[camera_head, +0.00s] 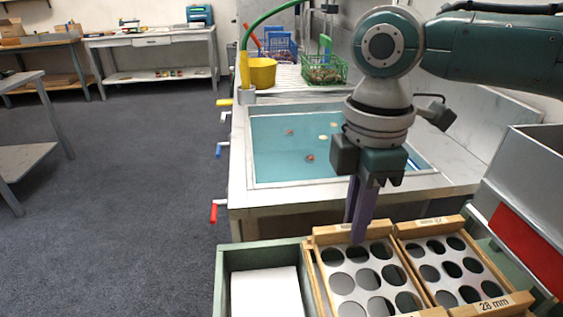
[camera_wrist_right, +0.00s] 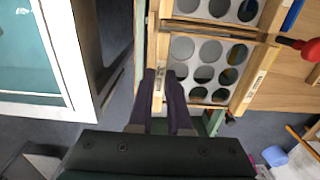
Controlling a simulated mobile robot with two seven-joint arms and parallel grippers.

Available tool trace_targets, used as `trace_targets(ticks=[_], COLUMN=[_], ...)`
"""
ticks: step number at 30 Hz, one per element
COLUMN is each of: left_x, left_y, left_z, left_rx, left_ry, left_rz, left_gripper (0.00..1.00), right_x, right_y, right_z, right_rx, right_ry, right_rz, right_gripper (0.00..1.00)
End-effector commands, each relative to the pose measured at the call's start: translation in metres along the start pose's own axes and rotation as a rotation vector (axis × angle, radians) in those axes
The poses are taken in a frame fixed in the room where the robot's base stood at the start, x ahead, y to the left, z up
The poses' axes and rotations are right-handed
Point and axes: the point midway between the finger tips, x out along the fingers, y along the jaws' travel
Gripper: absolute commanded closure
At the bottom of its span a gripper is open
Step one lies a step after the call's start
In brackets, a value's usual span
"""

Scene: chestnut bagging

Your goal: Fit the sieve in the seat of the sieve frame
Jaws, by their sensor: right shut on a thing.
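My right gripper (camera_head: 361,238) is shut on the far wooden rim of the left sieve (camera_head: 350,283), a light plate with round holes in a wooden border. In the right wrist view, the two dark purple fingers (camera_wrist_right: 163,76) straddle that rim, and the held sieve (camera_wrist_right: 194,76) stretches away from them. A second sieve (camera_head: 470,250), labelled 28 mm, lies close beside it on the right. Wooden rails of what looks like the sieve frame (camera_head: 309,285) run along the held sieve's left side. I cannot tell whether the held sieve sits fully down in its seat. My left gripper is out of view.
A green box (camera_head: 229,288) with a white sheet stands left of the sieves. Behind is a water basin (camera_head: 285,165) with a few small floating things. A grey hopper with a red panel (camera_head: 520,248) is close on the right. Green (camera_head: 324,70) and blue baskets stand farther back.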

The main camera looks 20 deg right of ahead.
Motion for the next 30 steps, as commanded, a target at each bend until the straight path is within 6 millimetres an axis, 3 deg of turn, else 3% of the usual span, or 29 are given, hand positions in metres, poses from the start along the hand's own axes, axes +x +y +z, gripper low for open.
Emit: trace_targets(ticks=[28,29,30], left_x=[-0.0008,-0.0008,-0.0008], left_y=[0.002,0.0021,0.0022], left_z=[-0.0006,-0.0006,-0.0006], left_rx=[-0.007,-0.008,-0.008], left_ry=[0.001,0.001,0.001], left_rz=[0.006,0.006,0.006], left_gripper=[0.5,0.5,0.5], right_x=[0.0076,0.0076,0.0076], right_y=[0.0006,0.0006,0.0005], right_z=[-0.0004,-0.0004,-0.0004], right_rx=[0.0,0.0,0.0], right_ry=[0.0,0.0,0.0], right_rz=[0.001,0.001,0.001], right_gripper=[1.0,0.8,0.75])
